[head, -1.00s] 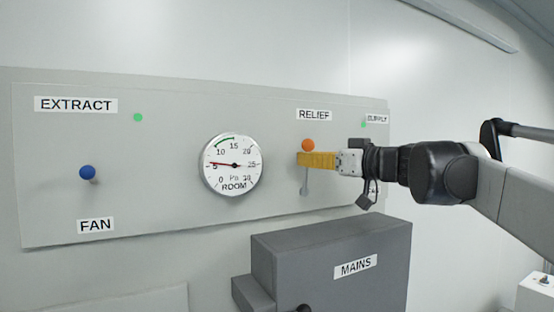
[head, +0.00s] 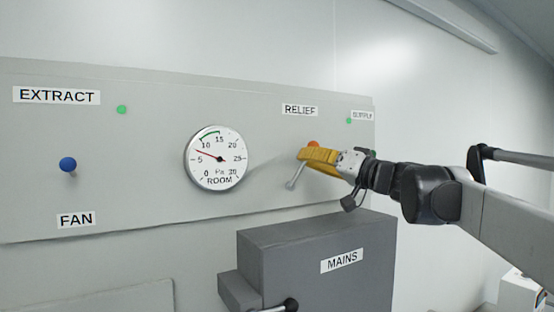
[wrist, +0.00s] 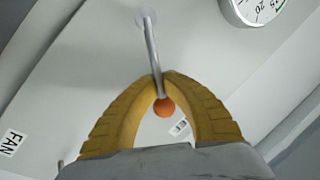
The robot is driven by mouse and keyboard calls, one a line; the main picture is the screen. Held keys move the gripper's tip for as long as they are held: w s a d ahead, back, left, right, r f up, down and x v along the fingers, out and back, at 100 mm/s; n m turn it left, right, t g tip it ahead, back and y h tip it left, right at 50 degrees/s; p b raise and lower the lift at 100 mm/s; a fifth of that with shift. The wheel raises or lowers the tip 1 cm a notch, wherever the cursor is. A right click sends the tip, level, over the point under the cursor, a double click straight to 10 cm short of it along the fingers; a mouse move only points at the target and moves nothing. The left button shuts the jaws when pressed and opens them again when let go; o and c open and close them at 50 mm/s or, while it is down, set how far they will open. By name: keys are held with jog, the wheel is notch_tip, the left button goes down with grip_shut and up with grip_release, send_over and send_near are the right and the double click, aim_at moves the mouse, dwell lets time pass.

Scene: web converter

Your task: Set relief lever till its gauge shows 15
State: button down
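The relief lever (head: 296,178) is a grey rod with an orange ball, below the RELIEF label (head: 299,110). It leans to the right, its ball up and right of its lower end. My gripper (head: 303,155), with yellow fingers, is at the lever's upper part and partly hides the ball. In the wrist view, the fingertips close on both sides of the rod (wrist: 150,45), next to the orange ball (wrist: 164,107). The round ROOM gauge (head: 216,172), marked in Pa, has its red needle between 5 and 10. A green arc spans roughly 10 to 15.
A blue-knobbed FAN lever (head: 68,164) is on the left of the panel. A grey MAINS box (head: 300,250) juts out below the relief lever, with a dark handle (head: 290,304) at its lower left. Green lamps (head: 122,109) sit by EXTRACT and SUPPLY.

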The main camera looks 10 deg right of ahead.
jog(key=shift+w+d+f+m, duration=0.1)
jog(key=shift+d+f+m, duration=0.15)
jog(key=shift+m, duration=0.15)
jog(key=shift+t, duration=0.3)
jog(key=c, duration=1.5)
grip_release()
jog(key=shift+c, duration=0.2)
jog(key=v, duration=1.2)
jog(key=shift+d+r, duration=0.1)
